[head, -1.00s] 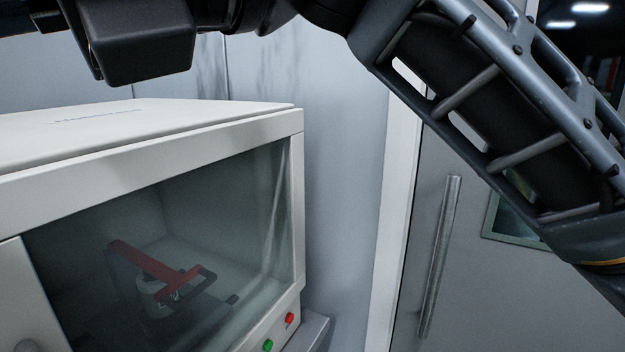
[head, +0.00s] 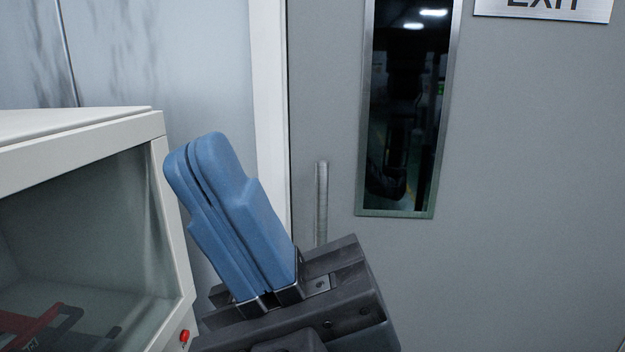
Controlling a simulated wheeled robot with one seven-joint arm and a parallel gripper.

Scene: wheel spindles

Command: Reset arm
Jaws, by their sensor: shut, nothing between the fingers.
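My gripper (head: 196,150) is in the lower middle of the head view. Its two blue fingers lie side by side, closed together, with nothing held between them. They point up and slightly left from a dark grey gripper body (head: 330,295). In the picture the fingers stand just right of the white cabinet's window edge. The rest of my arm is out of view below.
A white cabinet (head: 160,140) with a glass front stands at the left. A red tool (head: 30,328) shows inside it, cut by the frame edge. A red button (head: 184,336) sits on its corner. Behind is a grey door with a handle (head: 321,200), a narrow window (head: 405,110) and an EXIT sign (head: 543,8).

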